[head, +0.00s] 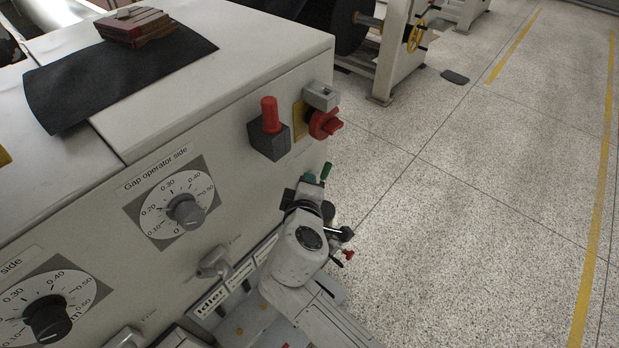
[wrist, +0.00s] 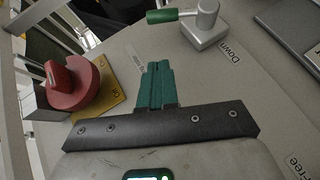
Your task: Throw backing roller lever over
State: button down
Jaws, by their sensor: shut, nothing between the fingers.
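A lever with a green handle (wrist: 175,16) and a grey hub and block (wrist: 205,27) stands on the machine panel at the top of the wrist view. Its handle points left, and a "Down" label lies beside the block. A green handle (head: 327,170) also shows in the head view, just right of my gripper (head: 309,179). My gripper, with teal fingers (wrist: 158,88), is shut and empty in front of the panel. Its fingertips are apart from the green handle, below it in the wrist view.
A red rotary switch (wrist: 75,82) on a yellow plate sits left of my fingers. A red upright lever (head: 269,116), a dial (head: 185,211) and a grey lever (head: 212,262) are also on the panel. Speckled floor (head: 460,220) at the right is clear.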

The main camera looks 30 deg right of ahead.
jog(key=v, duration=0.6)
jog(key=shift+s+r, duration=0.2)
jog(key=shift+r, duration=0.05)
